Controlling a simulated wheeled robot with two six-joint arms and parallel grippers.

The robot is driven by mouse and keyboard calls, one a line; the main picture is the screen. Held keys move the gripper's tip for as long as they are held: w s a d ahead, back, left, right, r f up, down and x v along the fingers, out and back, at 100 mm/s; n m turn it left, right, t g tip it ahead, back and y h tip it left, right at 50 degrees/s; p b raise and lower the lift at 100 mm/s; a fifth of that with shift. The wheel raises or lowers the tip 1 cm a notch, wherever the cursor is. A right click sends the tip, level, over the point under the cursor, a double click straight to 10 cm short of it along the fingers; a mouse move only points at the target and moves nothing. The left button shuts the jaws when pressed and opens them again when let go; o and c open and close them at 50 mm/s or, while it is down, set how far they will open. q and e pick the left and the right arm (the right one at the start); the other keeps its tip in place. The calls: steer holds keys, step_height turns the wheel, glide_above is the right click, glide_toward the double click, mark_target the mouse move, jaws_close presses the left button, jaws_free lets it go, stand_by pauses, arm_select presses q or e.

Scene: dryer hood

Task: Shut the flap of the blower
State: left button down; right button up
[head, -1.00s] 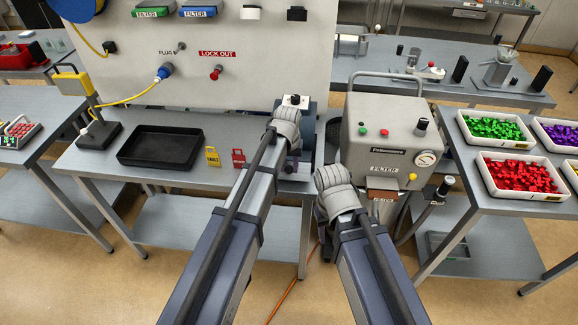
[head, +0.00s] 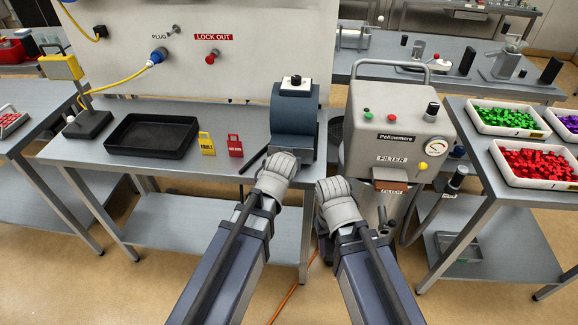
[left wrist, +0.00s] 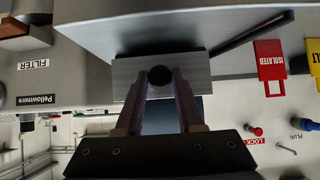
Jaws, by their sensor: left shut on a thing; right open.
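The blower (head: 292,122), a dark blue-grey housing with a pale plate and black knob on top, stands at the bench's right end. In the left wrist view, turned upside down, a grey plate (left wrist: 195,70) with a dark round knob (left wrist: 160,75) lies in front of its bluish body. The plate looks like the flap; its angle is unclear. My left gripper (left wrist: 160,88) has its fingers on both sides of the knob, shut on it. In the head view its wrist hides the blower's lower front. My right gripper (head: 335,190) is open, before the filter machine; its fingertips are hard to see.
The filter machine (head: 393,130) with gauge and hose stands close right of the blower. A red tag (head: 235,146), a yellow tag (head: 207,144), a black rod (head: 252,162) and a black tray (head: 152,137) are on the bench to the left.

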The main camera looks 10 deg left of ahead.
arm_select(q)
steer(key=shift+f+t+b, duration=0.2)
steer(key=shift+t+b, duration=0.1)
steer(key=shift+b, duration=0.15)
steer(key=c, duration=0.5)
jaws_free()
steer(key=shift+c, duration=0.2)
steer(key=shift+r, duration=0.1)
